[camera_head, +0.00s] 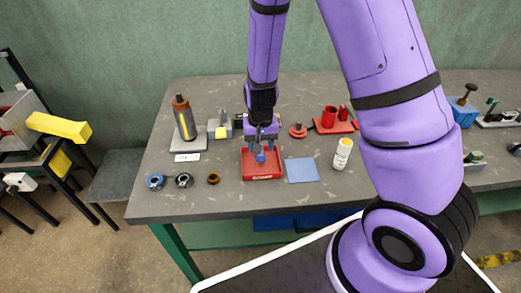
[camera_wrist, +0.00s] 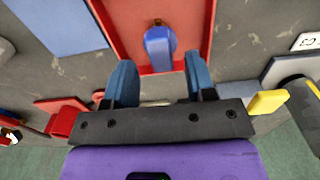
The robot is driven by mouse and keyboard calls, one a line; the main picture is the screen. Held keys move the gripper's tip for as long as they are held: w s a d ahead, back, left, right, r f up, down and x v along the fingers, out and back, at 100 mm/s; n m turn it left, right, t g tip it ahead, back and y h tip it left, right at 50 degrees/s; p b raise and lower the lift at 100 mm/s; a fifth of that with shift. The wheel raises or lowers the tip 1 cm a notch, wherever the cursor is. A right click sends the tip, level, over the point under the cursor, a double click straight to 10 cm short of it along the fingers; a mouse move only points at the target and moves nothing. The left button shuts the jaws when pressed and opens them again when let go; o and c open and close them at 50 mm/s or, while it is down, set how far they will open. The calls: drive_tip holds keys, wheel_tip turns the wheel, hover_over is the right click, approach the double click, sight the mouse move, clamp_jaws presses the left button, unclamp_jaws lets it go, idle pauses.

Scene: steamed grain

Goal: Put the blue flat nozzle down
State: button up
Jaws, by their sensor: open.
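The blue flat nozzle (camera_wrist: 160,48) lies in the red tray (camera_wrist: 199,46), a small blue piece with a brass-coloured end. In the head view the nozzle (camera_head: 261,157) shows as a blue spot inside the red tray (camera_head: 263,177). My gripper (camera_wrist: 158,82) is open, its two blue fingers on either side of the space just short of the nozzle. The fingers appear apart from the nozzle. In the head view my gripper (camera_head: 261,150) is right above the tray, and its fingers partly cover the tray's back.
A blue mat (camera_head: 301,170) lies right of the tray, with a white bottle (camera_head: 342,153) beyond it. Several rings, including a blue ring (camera_head: 155,181), lie on the left of the grey table (camera_head: 222,207). A torch-like cylinder (camera_head: 184,118) stands at the back left.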

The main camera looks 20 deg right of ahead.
wheel_tip(320, 180, up, 10)
drive_tip(key=shift+f, duration=0.15)
drive_tip(key=s+d+r+n+t, duration=0.1)
drive_tip(key=s+r, duration=0.2)
drive_tip(key=r, duration=0.3)
drive_tip(key=s+d+r+t+y, duration=0.1)
drive_tip(key=s+r, duration=0.1)
drive_tip(key=r, duration=0.3)
drive_tip(key=s+d+r+n, duration=0.1)
drive_tip(key=s+r, duration=0.2)
drive_tip(key=r, duration=0.3)
drive_tip(key=s+d+r+t, duration=0.1)
drive_tip(key=s+r, duration=0.3)
drive_tip(key=s, duration=0.3)
drive_tip(key=s+d+r+n+t+h, duration=0.1)
drive_tip(key=s+d+r+t, duration=0.1)
drive_tip(key=s+r, duration=0.3)
drive_tip(key=shift+s+d+r+n, duration=0.25)
drive_tip(key=shift+s+d+n, duration=0.05)
drive_tip(key=shift+s, duration=0.7)
